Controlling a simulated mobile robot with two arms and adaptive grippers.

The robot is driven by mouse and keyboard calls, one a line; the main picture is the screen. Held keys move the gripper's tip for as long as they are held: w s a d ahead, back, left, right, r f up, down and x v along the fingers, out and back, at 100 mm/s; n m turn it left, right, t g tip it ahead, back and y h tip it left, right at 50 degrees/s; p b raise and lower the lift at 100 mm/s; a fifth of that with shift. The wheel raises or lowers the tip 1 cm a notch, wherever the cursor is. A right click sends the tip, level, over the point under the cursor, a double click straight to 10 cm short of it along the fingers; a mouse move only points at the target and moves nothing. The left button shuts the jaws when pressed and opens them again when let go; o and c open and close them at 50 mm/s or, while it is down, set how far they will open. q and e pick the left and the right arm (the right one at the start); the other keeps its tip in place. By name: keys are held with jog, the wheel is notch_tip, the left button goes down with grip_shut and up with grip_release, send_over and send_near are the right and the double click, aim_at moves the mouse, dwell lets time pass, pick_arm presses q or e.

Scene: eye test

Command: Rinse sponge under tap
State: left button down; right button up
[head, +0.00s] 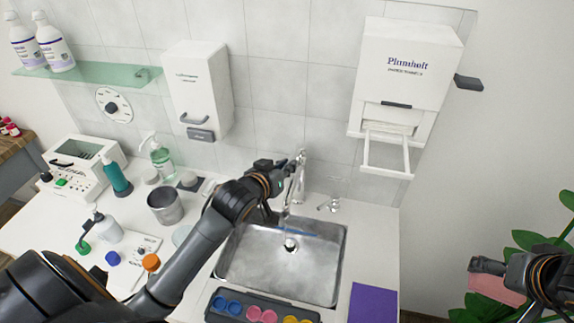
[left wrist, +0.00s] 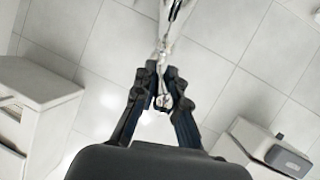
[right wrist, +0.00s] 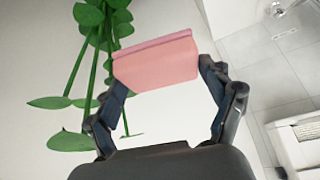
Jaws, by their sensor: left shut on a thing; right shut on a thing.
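The pink sponge (head: 497,288) is at the right of the head view, clear of the sink. My right gripper (head: 492,268) is shut on it, and the right wrist view shows the sponge (right wrist: 156,62) held between both fingers. The chrome tap (head: 298,181) stands at the back of the steel sink (head: 262,262). My left gripper (head: 284,172) is at the top of the tap and shut on part of it, seemingly its handle. In the left wrist view the tap (left wrist: 161,62) shows between the fingers. A pale streak below the spout may be water.
A tray with coloured round wells (head: 262,312) and a purple pad (head: 373,303) lie in front of the sink. A metal cup (head: 165,208) and several bottles stand to its left. A towel dispenser (head: 408,75) hangs above right. A plant (head: 530,240) is behind the sponge.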

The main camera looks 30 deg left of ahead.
pick_arm(q)
jog(key=c, duration=1.4)
grip_release()
jog(key=v, duration=1.2)
